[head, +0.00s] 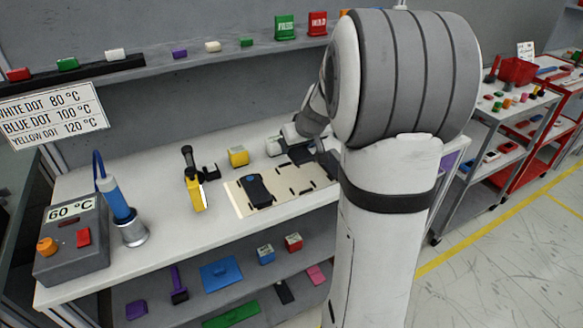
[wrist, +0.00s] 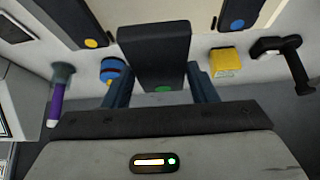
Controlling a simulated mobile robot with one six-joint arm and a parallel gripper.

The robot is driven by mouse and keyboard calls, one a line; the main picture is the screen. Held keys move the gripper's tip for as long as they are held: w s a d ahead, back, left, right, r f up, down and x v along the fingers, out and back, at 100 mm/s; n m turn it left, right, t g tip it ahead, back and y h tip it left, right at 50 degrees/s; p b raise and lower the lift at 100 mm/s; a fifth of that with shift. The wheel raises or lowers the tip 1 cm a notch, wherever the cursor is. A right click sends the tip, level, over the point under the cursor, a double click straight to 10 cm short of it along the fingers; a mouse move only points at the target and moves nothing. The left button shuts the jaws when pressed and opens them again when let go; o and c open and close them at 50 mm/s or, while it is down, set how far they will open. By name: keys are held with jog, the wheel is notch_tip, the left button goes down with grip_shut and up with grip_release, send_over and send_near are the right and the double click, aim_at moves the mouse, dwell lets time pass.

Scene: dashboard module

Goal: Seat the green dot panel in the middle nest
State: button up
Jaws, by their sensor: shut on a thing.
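My gripper (wrist: 162,90) is shut on the green dot panel (wrist: 155,50), a dark slab with a green dot at its near end. In the wrist view the panel points away from the fingers, toward the pale board. In the head view my gripper (head: 290,143) is at the board's far edge, partly hidden by my arm. The pale board (head: 243,205) lies on the bench, with black nest marks around its middle. The blue dot panel (head: 259,190) lies in the left nest; it also shows in the wrist view (wrist: 240,12). A yellow dot panel (wrist: 75,15) lies on the other side.
A blue round item (wrist: 113,70) and a purple-handled tool (wrist: 58,90) are near my gripper. A 60 °C station (head: 75,240) stands at the bench's left end.

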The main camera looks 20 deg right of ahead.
aim_at(305, 162)
notch_tip(305, 162, down, 6)
jog(key=shift+w+r+b, duration=0.15)
jog(key=shift+b, duration=0.35)
notch_tip(305, 162, down, 4)
jog(key=shift+f+b, duration=0.1)
jog(key=shift+b, duration=0.6)
jog(key=o, duration=1)
jog(key=p+v, duration=0.1)
jog(key=v, duration=1.1)
jog(key=s+a+g, duration=0.1)
jog(key=s+a, duration=0.4)
jog(key=s, duration=0.1)
jog(key=s+a+g, duration=0.1)
jog(key=s+a, duration=0.4)
jog(key=s, duration=0.2)
jog(key=s+a+g, duration=0.2)
jog(key=s+a, duration=0.3)
jog(key=s, duration=0.2)
jog(key=shift+a, duration=0.35)
